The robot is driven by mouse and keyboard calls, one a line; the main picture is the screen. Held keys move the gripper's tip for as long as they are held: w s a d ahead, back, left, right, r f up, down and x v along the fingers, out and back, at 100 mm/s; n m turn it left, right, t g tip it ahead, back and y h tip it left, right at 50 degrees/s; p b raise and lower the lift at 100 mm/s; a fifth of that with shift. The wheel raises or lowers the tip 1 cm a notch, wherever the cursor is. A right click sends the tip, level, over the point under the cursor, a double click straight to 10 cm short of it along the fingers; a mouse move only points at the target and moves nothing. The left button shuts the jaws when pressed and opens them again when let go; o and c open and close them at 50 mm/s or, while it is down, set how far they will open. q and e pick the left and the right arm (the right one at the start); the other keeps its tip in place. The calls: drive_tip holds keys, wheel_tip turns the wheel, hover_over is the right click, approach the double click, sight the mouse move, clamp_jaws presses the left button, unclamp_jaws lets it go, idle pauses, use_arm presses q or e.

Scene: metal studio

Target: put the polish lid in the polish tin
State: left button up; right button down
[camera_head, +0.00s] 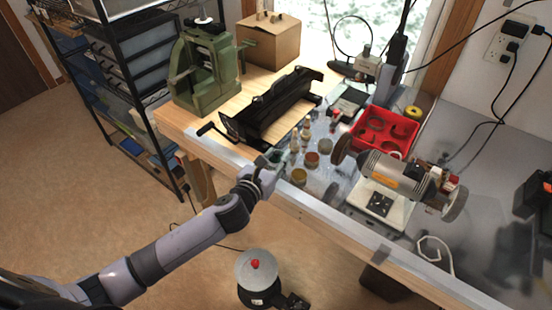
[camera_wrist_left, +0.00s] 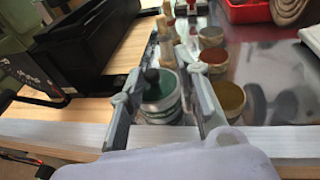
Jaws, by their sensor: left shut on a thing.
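My left gripper (camera_wrist_left: 166,105) shows at the bottom of the left wrist view, its two fingers on either side of a round, pale-walled container (camera_wrist_left: 163,113) with a green inside. A small dark knob (camera_wrist_left: 152,75) shows at the container's left, by the left finger. I cannot tell whether it belongs to a lid. In the head view my left gripper (camera_head: 266,168) is at the bench's front edge beside the group of small pots. Of the pots, one is amber (camera_wrist_left: 228,97) and one is orange-brown (camera_wrist_left: 211,38). I cannot tell which is the polish tin. My right gripper is not in view.
A black metal tool with a crank (camera_head: 270,105) lies left of the pots. A bench grinder (camera_head: 395,178) stands to their right, a red tray (camera_head: 384,130) behind. Small wooden-topped pieces (camera_wrist_left: 166,50) stand close behind the green container. A green press (camera_head: 205,70) stands at the back left.

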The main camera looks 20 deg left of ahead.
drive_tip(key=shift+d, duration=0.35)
use_arm(q)
drive_tip(key=shift+f, duration=0.15)
drive_tip(key=o, duration=0.8)
drive_tip(key=shift+b+v, duration=0.8)
drive_tip(key=shift+v, duration=5.25)
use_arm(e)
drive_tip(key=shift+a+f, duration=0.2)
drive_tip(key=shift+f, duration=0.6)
use_arm(q)
drive_tip(key=shift+w, duration=0.1)
